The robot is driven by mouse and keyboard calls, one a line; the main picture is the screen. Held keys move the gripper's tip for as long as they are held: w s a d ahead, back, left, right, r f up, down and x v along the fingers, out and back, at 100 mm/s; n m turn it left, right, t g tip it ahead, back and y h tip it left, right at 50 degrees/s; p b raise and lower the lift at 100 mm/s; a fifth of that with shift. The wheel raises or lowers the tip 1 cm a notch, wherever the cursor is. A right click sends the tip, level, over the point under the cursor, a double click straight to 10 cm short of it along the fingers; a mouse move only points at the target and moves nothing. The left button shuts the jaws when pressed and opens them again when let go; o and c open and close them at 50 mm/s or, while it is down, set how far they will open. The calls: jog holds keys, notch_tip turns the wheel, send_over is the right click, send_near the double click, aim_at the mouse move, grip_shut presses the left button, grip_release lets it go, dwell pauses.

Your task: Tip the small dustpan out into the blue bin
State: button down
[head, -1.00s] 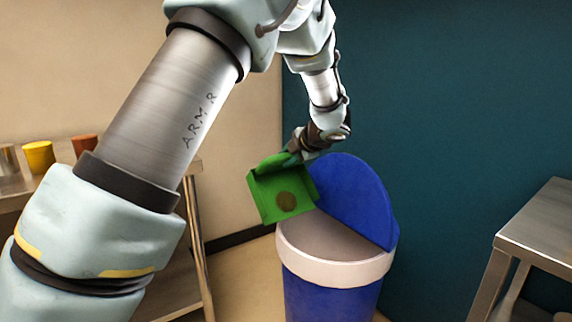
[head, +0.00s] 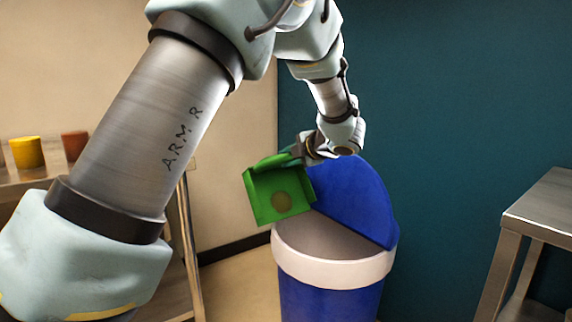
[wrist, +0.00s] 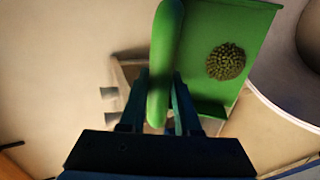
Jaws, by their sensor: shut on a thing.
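The small green dustpan (head: 263,207) hangs just above the left rim of the blue bin in the head view. A round clump of brownish-green beans (head: 281,203) lies in its pan. My gripper (head: 300,152) is shut on the dustpan's handle. In the wrist view the fingers (wrist: 160,110) stand on both sides of the green handle (wrist: 165,50), and the clump (wrist: 226,61) shows in the pan. The blue bin (head: 330,300) has a pale rim (head: 335,266), and its blue lid (head: 355,195) stands up at the back. I see no beans inside the visible part of the bin.
A shelf or table (head: 185,260) stands on the left with a yellow pot (head: 27,153) and an orange-brown pot (head: 75,144). A metal table (head: 545,215) stands on the right. A teal wall is behind the bin.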

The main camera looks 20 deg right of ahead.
jog(key=s+d+f+t+y+b, duration=0.1)
jog(key=s+f+t+b, duration=0.5)
jog(key=b, duration=1.5)
jog(key=s+d+t, duration=0.1)
jog(key=s+t, duration=0.1)
jog(key=s, duration=0.2)
jog(key=shift+s+f+t+y+b, duration=0.15)
jog(key=shift+s+t+y+b, duration=0.15)
jog(key=shift+s+y+b, duration=0.1)
dwell(0.5)
dwell(0.5)
